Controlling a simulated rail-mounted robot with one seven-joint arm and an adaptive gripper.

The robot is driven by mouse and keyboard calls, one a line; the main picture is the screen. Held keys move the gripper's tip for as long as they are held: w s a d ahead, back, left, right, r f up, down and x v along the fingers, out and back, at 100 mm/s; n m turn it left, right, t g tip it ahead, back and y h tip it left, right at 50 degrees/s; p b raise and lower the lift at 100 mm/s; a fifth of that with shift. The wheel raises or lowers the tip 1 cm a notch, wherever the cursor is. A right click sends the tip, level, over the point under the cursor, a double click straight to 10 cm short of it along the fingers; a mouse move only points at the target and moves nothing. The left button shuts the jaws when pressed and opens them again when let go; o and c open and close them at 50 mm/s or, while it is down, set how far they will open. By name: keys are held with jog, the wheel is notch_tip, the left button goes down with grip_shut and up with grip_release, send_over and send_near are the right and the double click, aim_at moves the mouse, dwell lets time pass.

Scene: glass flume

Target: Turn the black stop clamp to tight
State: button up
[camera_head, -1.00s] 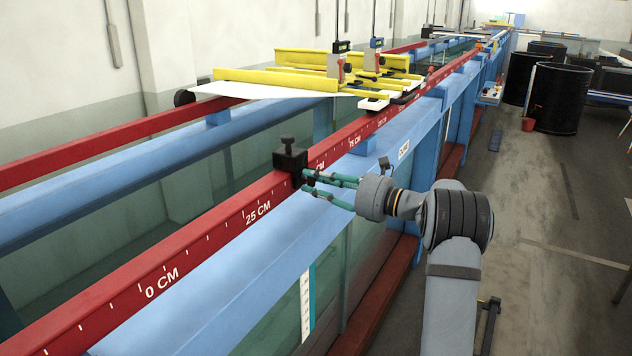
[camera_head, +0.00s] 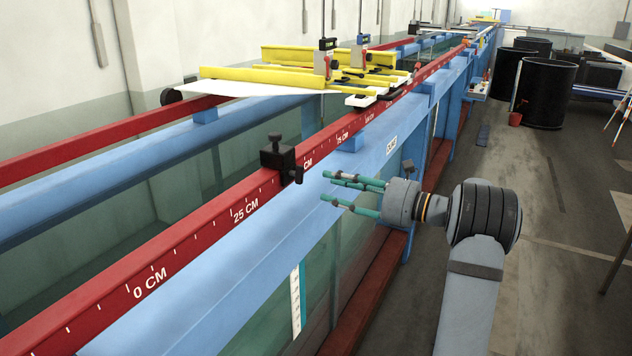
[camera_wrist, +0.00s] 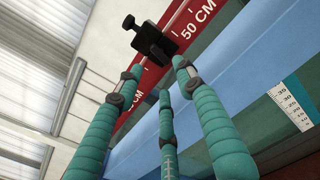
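The black stop clamp (camera_head: 281,160) sits on the near red rail, just past the 25 CM mark, with a small knob (camera_head: 275,141) standing up from its top. In the wrist view the clamp (camera_wrist: 153,41) shows just beyond the fingertips, by the 50 CM mark. My gripper (camera_head: 326,186) has teal fingers and is open and empty. It is to the right of the clamp, over the blue beam's outer edge, with a visible gap between fingertips and clamp. In the wrist view the fingers of my gripper (camera_wrist: 158,76) are spread apart. I cannot tell how tight the clamp is.
The red rail (camera_head: 180,252) runs along the blue flume beam (camera_head: 235,262), above glass walls. A yellow-edged carriage (camera_head: 245,85) with upright gauges rests across the rails farther back. Black tubs (camera_head: 545,95) stand on the floor at the far right. Open floor lies right of the flume.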

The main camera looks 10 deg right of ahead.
aim_at(302, 177)
jog(key=v, duration=0.3)
jog(key=shift+s, duration=0.1)
jog(key=x, duration=1.2)
jog(key=shift+d, duration=0.1)
jog(key=shift+f, duration=0.1)
